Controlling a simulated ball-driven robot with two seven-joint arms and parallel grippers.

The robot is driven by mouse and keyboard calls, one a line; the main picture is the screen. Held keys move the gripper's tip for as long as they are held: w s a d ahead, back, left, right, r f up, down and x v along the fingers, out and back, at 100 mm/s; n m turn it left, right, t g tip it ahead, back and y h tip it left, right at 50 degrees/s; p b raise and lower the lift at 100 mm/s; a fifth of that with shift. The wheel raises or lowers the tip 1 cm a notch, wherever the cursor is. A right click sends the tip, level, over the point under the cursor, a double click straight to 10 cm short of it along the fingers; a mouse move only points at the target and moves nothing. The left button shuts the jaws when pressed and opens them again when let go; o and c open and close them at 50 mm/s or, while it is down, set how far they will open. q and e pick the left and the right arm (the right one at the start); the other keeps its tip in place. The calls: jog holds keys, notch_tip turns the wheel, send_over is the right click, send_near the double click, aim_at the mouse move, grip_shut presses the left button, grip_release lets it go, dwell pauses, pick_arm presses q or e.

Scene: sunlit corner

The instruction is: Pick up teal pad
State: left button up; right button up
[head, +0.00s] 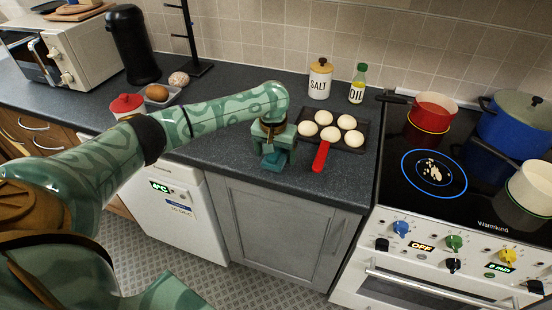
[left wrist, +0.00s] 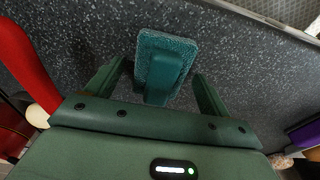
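The teal pad (left wrist: 168,48) lies on the dark speckled worktop, with a raised grip block on its top. In the head view the pad (head: 274,161) shows just below my left gripper (head: 276,147), near the worktop's front edge and partly covered by the gripper. In the left wrist view my left gripper (left wrist: 157,88) is open, with one finger on each side of the pad's grip block. Gaps show between both fingers and the block. My right gripper is not in view.
A red-handled tray (head: 330,128) with several pale rounds lies just right of the left gripper. The salt jar (head: 320,80) and oil bottle (head: 357,84) stand behind it. The hob (head: 434,170) at right holds pots. A red-lidded pot (head: 127,104) stands left, behind my arm.

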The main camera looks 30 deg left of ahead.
pick_arm(q)
jog(key=c, duration=1)
jog(key=shift+o, duration=0.2)
jog(key=shift+r, duration=0.3)
notch_tip(320, 180, up, 3)
jog(key=shift+r+p, duration=0.1)
jog(key=shift+p, duration=1.1)
jog(key=s+d+r+p, duration=0.4)
jog(key=d+r+p, duration=0.3)
jog(key=d, duration=0.6)
notch_tip(320, 180, up, 2)
jog(key=shift+d+r, duration=0.15)
jog(key=shift+d, duration=0.1)
